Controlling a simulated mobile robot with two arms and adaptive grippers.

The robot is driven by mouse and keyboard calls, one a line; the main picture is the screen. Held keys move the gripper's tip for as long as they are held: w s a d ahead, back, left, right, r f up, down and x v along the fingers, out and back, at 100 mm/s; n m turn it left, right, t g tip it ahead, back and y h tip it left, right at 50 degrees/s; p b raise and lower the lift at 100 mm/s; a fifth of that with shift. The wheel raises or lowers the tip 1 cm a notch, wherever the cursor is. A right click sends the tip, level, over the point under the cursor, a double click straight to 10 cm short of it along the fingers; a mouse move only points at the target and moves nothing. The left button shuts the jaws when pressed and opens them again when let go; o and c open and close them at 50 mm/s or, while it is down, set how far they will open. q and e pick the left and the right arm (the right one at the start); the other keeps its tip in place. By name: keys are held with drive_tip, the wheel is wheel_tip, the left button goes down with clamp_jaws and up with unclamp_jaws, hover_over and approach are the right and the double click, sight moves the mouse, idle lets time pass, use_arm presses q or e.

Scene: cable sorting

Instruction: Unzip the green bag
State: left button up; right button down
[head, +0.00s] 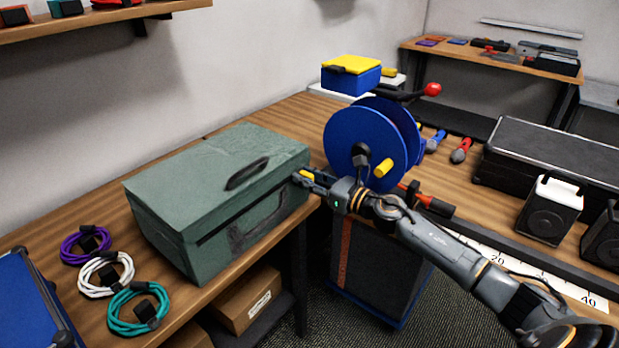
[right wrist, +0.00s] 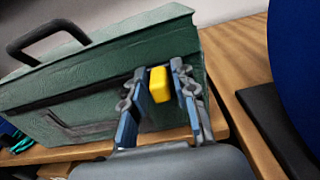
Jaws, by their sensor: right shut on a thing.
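The green bag (head: 200,170) sits on the wooden workbench with its lid down and a dark handle (head: 247,173) on top. It also fills the left of the right wrist view (right wrist: 80,85). My right gripper (head: 307,177) is at the bag's right end, near the lid seam. Its fingers (right wrist: 165,100) are shut on a yellow pull (right wrist: 188,86), part of which shows between and beside them. The finger pads partly hide the pull. My left gripper is not in view.
A blue cable reel (head: 345,135) stands close behind my right gripper. Purple (head: 70,245), white (head: 92,284) and teal (head: 125,318) cable coils lie left of the bag. A blue case (head: 30,310) is at the lower left. A black case (head: 550,160) lies at the right.

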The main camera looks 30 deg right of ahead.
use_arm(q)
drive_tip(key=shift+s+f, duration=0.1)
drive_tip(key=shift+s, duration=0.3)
use_arm(e)
drive_tip(key=shift+d+r, duration=0.1)
drive_tip(key=shift+d, duration=0.15)
drive_tip(key=c, duration=1.3)
unclamp_jaws()
drive_tip(key=shift+s+d, duration=0.15)
drive_tip(key=shift+s, duration=0.2)
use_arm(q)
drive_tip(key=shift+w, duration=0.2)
use_arm(e)
drive_tip(key=v, duration=1.1)
drive_tip(key=shift+s, duration=0.1)
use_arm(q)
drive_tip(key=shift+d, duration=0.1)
